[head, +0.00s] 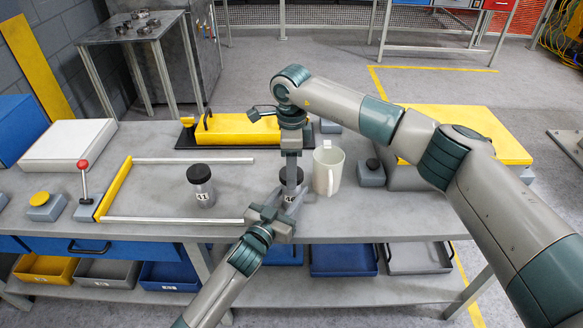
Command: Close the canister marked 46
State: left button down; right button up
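The canister (290,198) stands on the bench left of the pale mug, its label partly covered but seeming to read 46. A black lid (301,174) is at its top; whether it is fully seated is hidden. My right gripper (291,180) points straight down at the lid, its fingers seen nearly edge-on and appearing closed on it. My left gripper (284,212) reaches in from the front and appears closed around the canister's lower body. Its fingers hide much of the canister. A second canister (203,192), marked 41, stands upright to the left with a black lid on.
A pale mug (328,170) stands close right of my grippers. A yellow block with a handle (235,130) lies behind. A yellow-ended frame with metal rails (115,190) and a red-knobbed lever (84,180) are left. A small black-knobbed box (371,175) is right.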

jog(key=c, duration=0.3)
jog(key=shift+c, duration=0.2)
jog(key=m, duration=0.3)
jog(key=shift+m, duration=0.4)
jog(key=m, duration=0.4)
jog(key=o, duration=1.2)
jog(key=shift+o, duration=0.3)
notch_tip(320, 180, up, 12)
